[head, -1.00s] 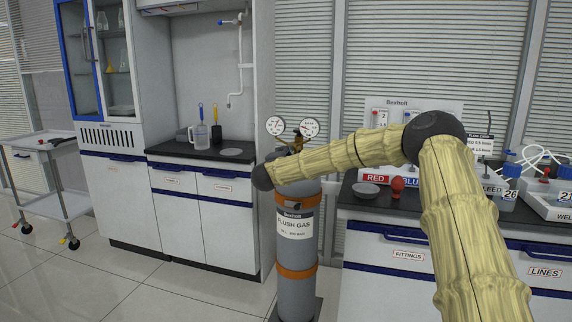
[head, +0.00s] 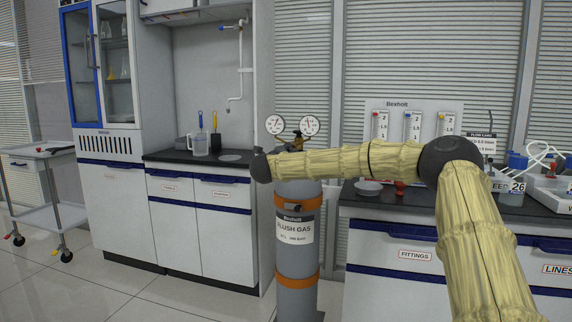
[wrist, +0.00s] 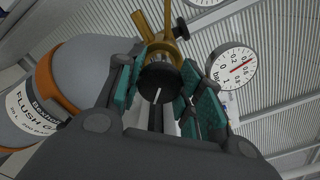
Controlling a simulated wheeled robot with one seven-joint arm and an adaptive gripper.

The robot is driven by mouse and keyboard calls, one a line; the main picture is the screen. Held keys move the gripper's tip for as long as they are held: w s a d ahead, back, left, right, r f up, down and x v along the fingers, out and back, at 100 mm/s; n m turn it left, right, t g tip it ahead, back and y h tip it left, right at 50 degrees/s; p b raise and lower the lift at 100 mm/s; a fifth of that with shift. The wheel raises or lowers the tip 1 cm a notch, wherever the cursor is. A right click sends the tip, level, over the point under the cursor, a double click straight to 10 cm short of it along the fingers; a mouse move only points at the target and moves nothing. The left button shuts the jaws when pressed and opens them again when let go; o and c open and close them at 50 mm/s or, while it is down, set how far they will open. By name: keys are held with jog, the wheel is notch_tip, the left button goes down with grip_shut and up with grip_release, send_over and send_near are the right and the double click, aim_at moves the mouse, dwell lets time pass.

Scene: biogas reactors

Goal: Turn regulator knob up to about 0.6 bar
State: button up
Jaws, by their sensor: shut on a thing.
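The black regulator knob (wrist: 160,80) with a white mark line sits on the brass regulator (wrist: 172,45) in the wrist view. My gripper (wrist: 158,88) is shut on the knob, with teal pads at both sides of it. The low-pressure gauge (wrist: 231,68) is to the right of the knob; its red needle points up and right, seemingly near 0.4 bar, though the small print is hard to read. In the head view, two gauges (head: 292,125) stand above the grey flush gas cylinder (head: 297,262). My arm hides the gripper and knob there.
A bench on the right holds flow meters (head: 412,124), a white dish (head: 368,187) and a red object. A cabinet (head: 200,235) with a jug (head: 200,143) stands on the left, with a trolley (head: 40,190) beyond it. The floor before the cabinet is clear.

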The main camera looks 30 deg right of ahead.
jog(key=m+b, duration=0.2)
jog(key=f+m+b, duration=0.1)
jog(key=m+b, duration=0.1)
jog(key=shift+r+m+b, duration=0.15)
jog(key=shift+m+b, duration=0.65)
jog(key=shift+m, duration=0.1)
jog(key=shift+r, duration=0.1)
jog(key=o, duration=1)
jog(key=shift+o, duration=0.2)
jog(key=shift+r+m, duration=0.15)
jog(key=shift+m, duration=0.15)
jog(key=v, duration=1.2)
